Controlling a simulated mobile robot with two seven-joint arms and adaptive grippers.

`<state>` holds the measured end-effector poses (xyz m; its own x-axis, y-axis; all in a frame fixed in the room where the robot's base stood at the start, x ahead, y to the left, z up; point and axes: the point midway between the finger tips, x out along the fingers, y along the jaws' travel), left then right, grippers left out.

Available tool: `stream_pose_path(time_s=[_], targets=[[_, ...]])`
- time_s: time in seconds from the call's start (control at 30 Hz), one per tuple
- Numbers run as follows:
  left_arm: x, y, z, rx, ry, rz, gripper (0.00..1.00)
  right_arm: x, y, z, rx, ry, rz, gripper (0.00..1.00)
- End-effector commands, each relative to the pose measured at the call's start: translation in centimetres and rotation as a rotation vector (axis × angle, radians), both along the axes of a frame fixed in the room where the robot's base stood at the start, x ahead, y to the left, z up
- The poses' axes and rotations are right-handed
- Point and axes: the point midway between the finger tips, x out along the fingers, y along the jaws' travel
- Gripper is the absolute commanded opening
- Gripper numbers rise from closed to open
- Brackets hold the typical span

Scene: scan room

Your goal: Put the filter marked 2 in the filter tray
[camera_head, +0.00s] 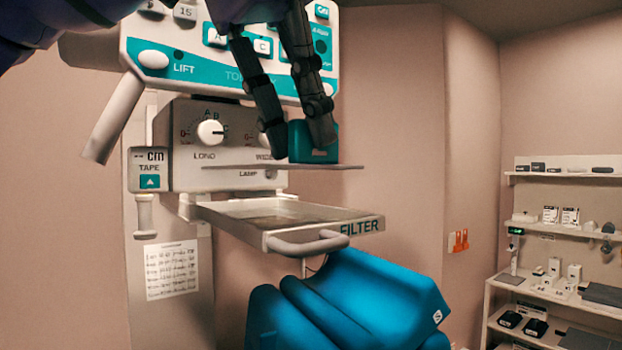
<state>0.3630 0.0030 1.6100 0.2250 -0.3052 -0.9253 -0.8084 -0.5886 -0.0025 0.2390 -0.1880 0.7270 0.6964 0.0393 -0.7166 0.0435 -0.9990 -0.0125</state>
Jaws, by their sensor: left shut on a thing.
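My left gripper (298,143) comes down from the top of the view and is shut on the teal grip of a filter (318,157). The filter is a thin, flat plate, seen nearly edge-on and about level. No number on it can be read from here. The filter tray (240,222) is below it, a grey drawer marked FILTER with a curved front handle, pulled out from the machine. The filter appears above the tray with a gap between them. The tray's dark inside shows, with nothing seen in it. My right gripper is not in view.
The machine head (190,130) with knobs and a teal-and-white control panel (170,70) stands close behind the filter. A blue padded chair (350,300) is below the tray. Shelves (570,230) with small items stand at the right. The space right of the tray is open.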

Motion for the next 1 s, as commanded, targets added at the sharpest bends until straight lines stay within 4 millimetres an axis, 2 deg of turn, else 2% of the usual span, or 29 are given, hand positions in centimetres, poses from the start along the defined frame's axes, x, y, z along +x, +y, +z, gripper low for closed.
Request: stream_pose_path(time_s=[0.13,0.37,0.53,0.93,0.97,1.0], targets=[[1.3,-0.2,-1.6,-0.002,-0.003,0.0,0.0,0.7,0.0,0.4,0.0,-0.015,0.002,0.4],[2.6,-0.3,-3.5,0.0,-0.002,0.001,0.0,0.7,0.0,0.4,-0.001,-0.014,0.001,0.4],[2.5,-0.3,-5.7,0.0,-0.004,0.0,0.0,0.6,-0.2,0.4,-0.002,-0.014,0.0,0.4],[2.5,-0.4,-6.3,-0.002,-0.002,-0.001,0.0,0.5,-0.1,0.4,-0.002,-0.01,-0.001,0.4],[2.5,-0.4,-6.3,-0.002,-0.001,0.0,0.16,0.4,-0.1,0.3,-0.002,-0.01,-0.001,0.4],[2.5,-0.4,-6.3,-0.002,-0.001,0.0,0.21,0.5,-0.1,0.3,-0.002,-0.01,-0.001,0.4]])
